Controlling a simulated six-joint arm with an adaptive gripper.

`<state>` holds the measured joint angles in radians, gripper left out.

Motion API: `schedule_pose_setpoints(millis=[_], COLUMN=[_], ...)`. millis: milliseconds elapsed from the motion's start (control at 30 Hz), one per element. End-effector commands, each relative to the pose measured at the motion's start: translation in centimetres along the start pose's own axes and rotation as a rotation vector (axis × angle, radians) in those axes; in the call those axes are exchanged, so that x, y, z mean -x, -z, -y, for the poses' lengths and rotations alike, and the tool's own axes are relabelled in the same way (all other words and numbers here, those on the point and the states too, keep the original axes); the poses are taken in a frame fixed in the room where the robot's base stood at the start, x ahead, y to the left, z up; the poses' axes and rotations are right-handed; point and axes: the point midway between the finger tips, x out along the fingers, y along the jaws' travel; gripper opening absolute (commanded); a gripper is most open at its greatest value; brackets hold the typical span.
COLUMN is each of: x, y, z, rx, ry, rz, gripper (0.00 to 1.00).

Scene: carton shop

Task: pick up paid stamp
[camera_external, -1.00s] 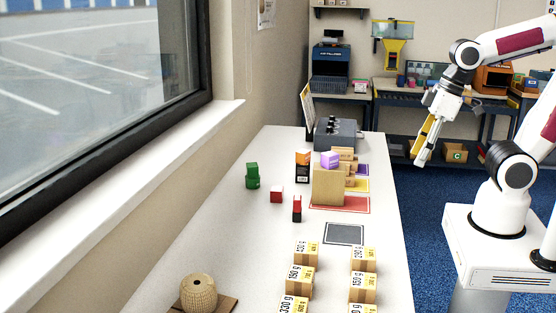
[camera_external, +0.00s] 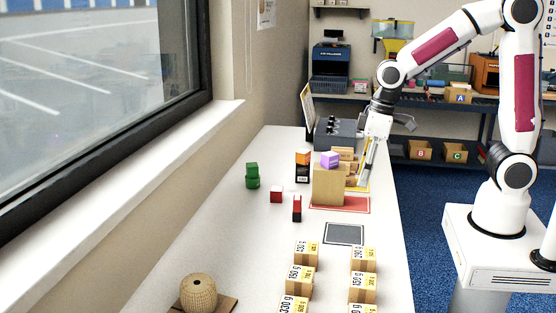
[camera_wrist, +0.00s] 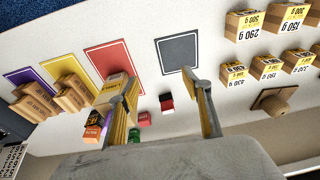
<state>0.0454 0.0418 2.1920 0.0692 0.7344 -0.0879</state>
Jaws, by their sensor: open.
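Several small coloured blocks that look like stamps stand on the white table; no lettering is readable, so I cannot tell which is the paid stamp. My gripper (camera_external: 363,184) is right of that carton. In the wrist view my gripper (camera_wrist: 164,84) is open, with nothing visibly held.
The tall carton (camera_external: 328,187) stands by the red mat (camera_external: 349,204). A grey mat (camera_external: 344,234) lies bare in front. Weight-labelled boxes (camera_external: 362,258) line the near table. A grey machine (camera_external: 338,133) stands at the far end. The left table side is fairly clear.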

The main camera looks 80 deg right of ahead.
Motion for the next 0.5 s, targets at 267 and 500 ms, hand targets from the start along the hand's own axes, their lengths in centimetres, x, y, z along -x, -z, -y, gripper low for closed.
schedule_pose_setpoints(millis=[267,500], x=[-4.1,-6.7], y=[4.6,8.9], z=[-0.4,-0.7], rx=[0.020,0.047], ry=[0.010,0.013], rz=[-0.011,-0.062], gripper=[0.49,0.49])
